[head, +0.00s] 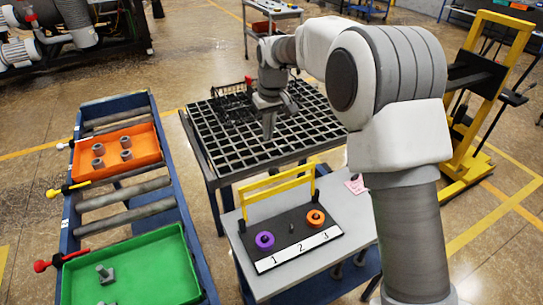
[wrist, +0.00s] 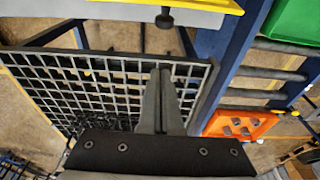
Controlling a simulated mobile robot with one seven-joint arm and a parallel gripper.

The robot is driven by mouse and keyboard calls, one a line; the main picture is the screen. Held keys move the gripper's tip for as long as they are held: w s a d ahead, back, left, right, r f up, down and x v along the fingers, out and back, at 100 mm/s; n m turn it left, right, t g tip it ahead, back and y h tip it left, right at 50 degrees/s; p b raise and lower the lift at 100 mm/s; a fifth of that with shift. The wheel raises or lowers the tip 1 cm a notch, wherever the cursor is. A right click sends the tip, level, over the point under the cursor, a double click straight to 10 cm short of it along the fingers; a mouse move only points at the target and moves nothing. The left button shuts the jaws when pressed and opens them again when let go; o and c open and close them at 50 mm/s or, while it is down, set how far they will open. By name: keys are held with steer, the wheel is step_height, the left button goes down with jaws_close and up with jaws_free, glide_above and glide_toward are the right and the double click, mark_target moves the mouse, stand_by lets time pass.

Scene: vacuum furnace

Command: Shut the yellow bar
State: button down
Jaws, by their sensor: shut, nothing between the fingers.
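The yellow bar (head: 277,189) is a flat frame standing raised on two legs at the back edge of a black board (head: 275,247) on a grey table. A yellow strip (wrist: 195,5) shows at the top edge of the wrist view; it looks like part of this bar. My gripper (head: 268,133) points down over the black grid table, beyond the yellow bar and apart from it. In the wrist view its fingers (wrist: 161,75) are together, shut and empty, over the grid.
The board carries a purple ring (head: 265,240), an orange ring (head: 316,218) and a strip marked 1, 2, 3. The black grid table (head: 215,150) stands behind. At left, a blue roller rack holds orange (head: 148,150) and green (head: 178,262) trays, with yellow-handled lever (head: 54,193) beside it.

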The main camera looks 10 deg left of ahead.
mark_target(276, 180)
step_height(276, 180, down, 11)
steer(key=w+a+p, duration=0.1)
steer(key=a+p, duration=0.1)
steer(key=shift+s+d+r, duration=0.35)
steer(key=shift+s+d, duration=0.35)
steer(key=shift+d, duration=0.05)
steer(key=shift+s+d+r, duration=0.35)
steer(key=shift+s+d, duration=0.3)
steer(key=shift+d, duration=0.05)
steer(key=shift+s, duration=0.1)
